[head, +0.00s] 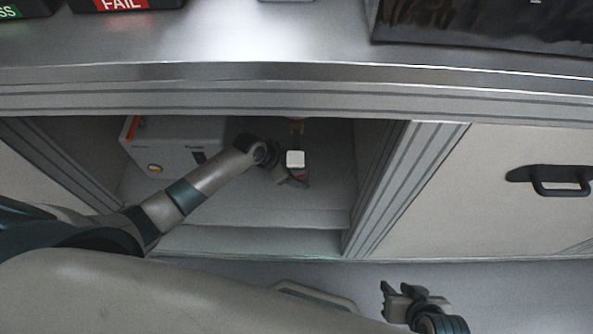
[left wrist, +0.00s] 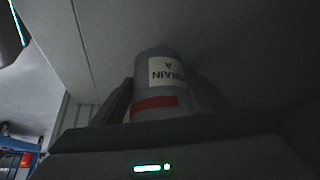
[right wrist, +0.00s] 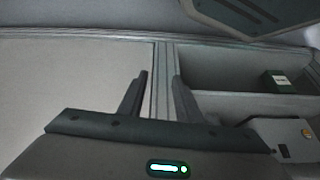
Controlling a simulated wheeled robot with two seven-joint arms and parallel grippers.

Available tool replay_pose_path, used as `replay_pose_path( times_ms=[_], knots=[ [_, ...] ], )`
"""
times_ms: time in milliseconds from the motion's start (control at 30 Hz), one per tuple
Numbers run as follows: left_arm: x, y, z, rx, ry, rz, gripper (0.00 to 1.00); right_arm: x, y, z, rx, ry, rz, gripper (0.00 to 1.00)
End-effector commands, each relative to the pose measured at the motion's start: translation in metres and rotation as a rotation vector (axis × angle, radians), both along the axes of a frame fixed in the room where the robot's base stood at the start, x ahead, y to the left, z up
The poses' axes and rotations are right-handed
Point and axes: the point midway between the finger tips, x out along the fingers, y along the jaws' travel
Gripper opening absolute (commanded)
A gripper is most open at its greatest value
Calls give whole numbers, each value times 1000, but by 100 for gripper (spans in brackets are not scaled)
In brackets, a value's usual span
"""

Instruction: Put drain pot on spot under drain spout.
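The drain pot (left wrist: 155,115), a grey cylinder with a white "DRAIN A" label and a red band, is between the two fingers of my left gripper (left wrist: 160,100), with a finger against each side. In the head view, my left arm reaches into the open bay, and the left gripper (head: 290,178) is at the pot (head: 296,160), of which a white patch shows. The spot is not clearly visible. My right gripper (head: 390,297) is open and empty, low in front of the cabinet; its spread fingers (right wrist: 158,90) also show.
A light grey box (head: 170,145) with a yellow knob stands in the left of the bay. The counter edge (head: 300,85) overhangs it, and a post (head: 405,185) bounds it on the right. A closed panel with a black handle (head: 560,180) is further right.

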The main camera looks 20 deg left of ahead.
Motion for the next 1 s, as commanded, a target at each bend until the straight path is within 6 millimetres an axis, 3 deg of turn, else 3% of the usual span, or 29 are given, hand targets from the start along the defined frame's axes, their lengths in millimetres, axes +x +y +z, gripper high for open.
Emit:
replay_pose_path(
  times_ms=[367,567,1000],
  knots=[
    [0,0,2,0,0,0,76,-4,-2,-2,-3,12,-2,31],
    [-3,5,12,0,-1,1,76,-8,-5,-2,-15,30,-5,31],
    [-27,35,73,2,-3,-1,76,-13,-22,2,-64,104,-18,31]
  ],
)
